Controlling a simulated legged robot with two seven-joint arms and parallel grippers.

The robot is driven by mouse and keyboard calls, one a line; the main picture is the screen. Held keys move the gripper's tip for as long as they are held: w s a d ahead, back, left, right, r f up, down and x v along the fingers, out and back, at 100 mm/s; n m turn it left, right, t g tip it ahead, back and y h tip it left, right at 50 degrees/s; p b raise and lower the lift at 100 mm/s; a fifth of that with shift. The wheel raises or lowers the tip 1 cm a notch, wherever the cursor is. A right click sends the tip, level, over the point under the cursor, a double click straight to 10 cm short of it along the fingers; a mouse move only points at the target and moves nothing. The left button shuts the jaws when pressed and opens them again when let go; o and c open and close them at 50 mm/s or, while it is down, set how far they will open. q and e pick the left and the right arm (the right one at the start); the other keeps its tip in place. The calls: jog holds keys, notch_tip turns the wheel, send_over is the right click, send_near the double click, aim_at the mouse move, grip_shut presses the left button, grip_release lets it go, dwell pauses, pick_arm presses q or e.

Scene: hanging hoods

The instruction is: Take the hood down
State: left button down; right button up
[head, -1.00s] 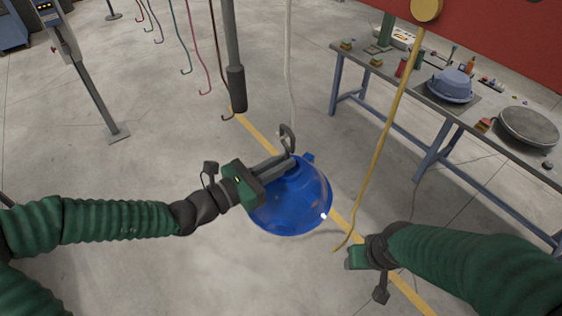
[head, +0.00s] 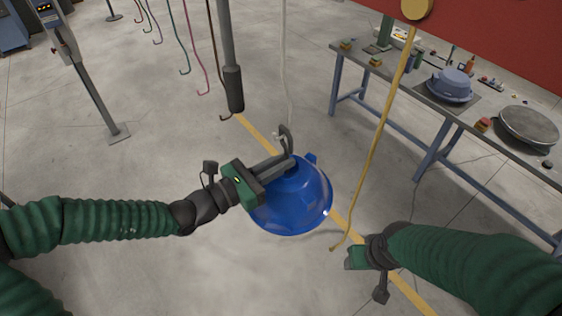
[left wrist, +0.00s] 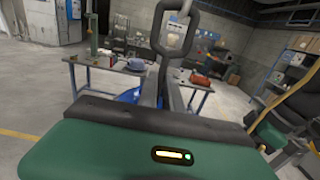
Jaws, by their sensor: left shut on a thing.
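The blue dome-shaped hood (head: 292,207) hangs in the middle of the head view, with a dark metal loop (head: 286,138) standing above its top. My left gripper (head: 289,161) is shut at the hood's top, just below the loop. In the left wrist view the loop (left wrist: 176,30) stands above the fingers, and a bit of blue hood (left wrist: 128,96) shows behind them. A pale hanging hook (head: 289,85) comes down to the loop; its tip shows by the loop's left side. I cannot tell whether they touch. My right gripper (head: 356,258) is low at right; its fingers are hidden.
A yellow hook (head: 375,150) hangs between the hood and my right arm. A workbench (head: 470,118) with a grey-blue hood (head: 450,84) and a round pan (head: 527,128) stands at right. A dark post (head: 233,90) and several coloured hooks hang behind. Open floor lies at left.

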pick_arm(q)
jog(key=shift+r, duration=0.15)
jog(key=shift+d+r+p, duration=0.1)
jog(key=shift+r+p, duration=0.5)
jog(key=shift+p, duration=0.05)
jog(key=shift+s+d+r+p, duration=0.1)
jog(key=shift+r+p, duration=0.6)
jog(key=shift+r+p, duration=0.15)
jog(key=shift+p, duration=0.15)
jog(key=shift+s, duration=0.1)
